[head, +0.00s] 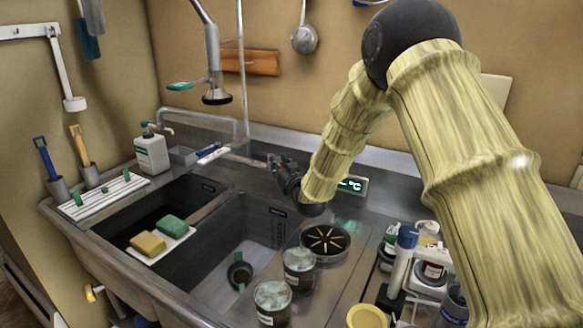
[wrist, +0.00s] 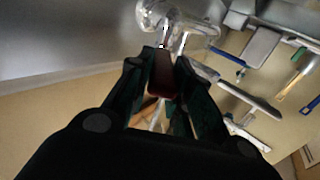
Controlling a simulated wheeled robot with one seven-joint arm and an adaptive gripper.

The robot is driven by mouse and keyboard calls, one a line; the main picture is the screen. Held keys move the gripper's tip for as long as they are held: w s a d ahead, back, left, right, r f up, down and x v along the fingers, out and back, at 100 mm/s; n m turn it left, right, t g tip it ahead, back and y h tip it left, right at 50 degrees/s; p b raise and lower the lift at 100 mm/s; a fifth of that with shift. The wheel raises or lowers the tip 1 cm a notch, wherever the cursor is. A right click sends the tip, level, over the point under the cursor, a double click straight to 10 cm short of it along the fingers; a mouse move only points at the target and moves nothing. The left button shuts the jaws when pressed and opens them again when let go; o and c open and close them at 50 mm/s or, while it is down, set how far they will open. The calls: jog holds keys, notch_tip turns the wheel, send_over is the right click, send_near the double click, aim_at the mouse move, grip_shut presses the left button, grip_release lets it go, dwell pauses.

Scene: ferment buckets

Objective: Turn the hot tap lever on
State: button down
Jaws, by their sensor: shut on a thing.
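The hot tap lever (wrist: 163,76) is a dark red, narrow piece between the two dark fingers of my gripper (wrist: 164,60) in the wrist view. The fingers are shut on it. The chrome tap body (wrist: 158,16) is just beyond the fingertips. The lever is hidden there by my gripper and arm.
The double sink (head: 225,235) lies in front, with a sponge tray (head: 165,245) across it. A soap bottle (head: 152,152) stands back left. Bottles (head: 405,238) crowd the right.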

jog(key=shift+s+a+f, duration=0.1)
jog(key=shift+f, duration=0.25)
jog(key=c, duration=1.6)
grip_release()
jog(key=shift+c, duration=0.2)
jog(key=o, duration=0.3)
jog(key=shift+f, duration=0.1)
jog(key=shift+o, duration=0.3)
jog(key=shift+w+a+f, duration=0.1)
jog(key=shift+w, duration=0.25)
jog(key=shift+s+d+r, duration=0.2)
jog(key=shift+r, duration=0.15)
jog(key=shift+s+d+f, duration=0.1)
jog(key=shift+s, duration=0.3)
jog(key=v, duration=1.1)
jog(key=shift+d, duration=0.1)
